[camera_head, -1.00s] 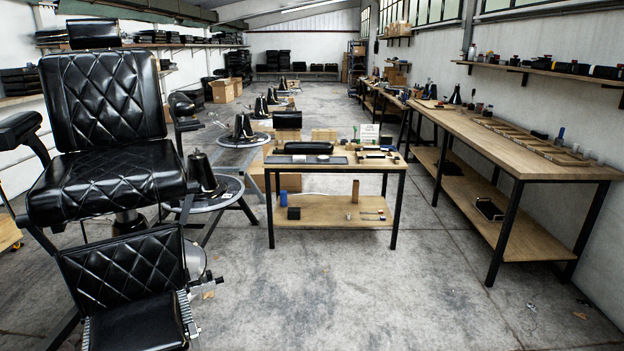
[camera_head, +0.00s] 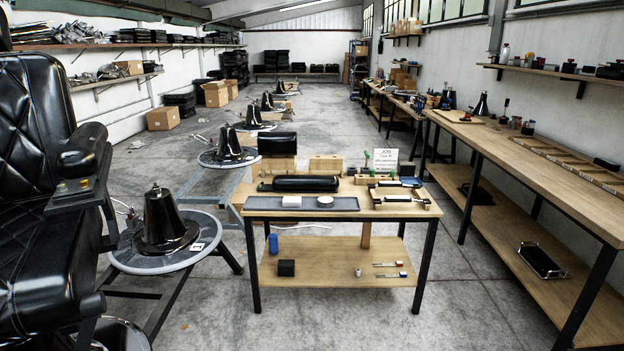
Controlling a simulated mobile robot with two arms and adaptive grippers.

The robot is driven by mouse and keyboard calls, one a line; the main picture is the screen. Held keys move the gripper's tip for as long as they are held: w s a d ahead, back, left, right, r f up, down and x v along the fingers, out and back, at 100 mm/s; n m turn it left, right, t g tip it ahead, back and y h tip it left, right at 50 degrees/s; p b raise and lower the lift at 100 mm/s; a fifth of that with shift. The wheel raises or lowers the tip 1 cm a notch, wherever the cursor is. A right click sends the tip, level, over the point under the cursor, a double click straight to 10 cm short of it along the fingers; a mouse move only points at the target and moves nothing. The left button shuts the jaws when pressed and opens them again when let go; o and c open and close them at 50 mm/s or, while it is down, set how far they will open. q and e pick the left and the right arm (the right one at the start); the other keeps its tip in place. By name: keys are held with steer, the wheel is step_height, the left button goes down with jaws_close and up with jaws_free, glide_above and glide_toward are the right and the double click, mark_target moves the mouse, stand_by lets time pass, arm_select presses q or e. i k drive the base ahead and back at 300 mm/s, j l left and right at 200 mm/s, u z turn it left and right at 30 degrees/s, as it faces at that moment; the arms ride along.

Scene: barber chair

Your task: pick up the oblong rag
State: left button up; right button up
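A small pale oblong item (camera_head: 291,201), which looks like the oblong rag, lies on the left part of a dark grey flat tray (camera_head: 345,205) on the work table (camera_head: 272,215) ahead. A small round white item (camera_head: 325,201) lies to its right on the same tray, apart from it. At this distance I cannot make out the texture of either one. Neither of my grippers shows in the head view.
A black padded piece (camera_head: 300,184) lies behind the tray. Wooden fixtures (camera_head: 400,197) stand to the right. A black barber chair (camera_head: 35,190) and a cone on a round base (camera_head: 165,225) are at the left. A long bench (camera_head: 540,165) runs along the right; floor in front is clear.

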mark_target(287, 202)
steer(key=i+u, duration=0.1)
steer(key=i, duration=0.45)
steer(key=i+l+u, duration=0.1)
steer(key=i, duration=0.4)
steer(key=i+l, duration=0.15)
steer(key=i, duration=0.4)
steer(key=i+l+u, duration=0.15)
steer(key=i, duration=0.4)
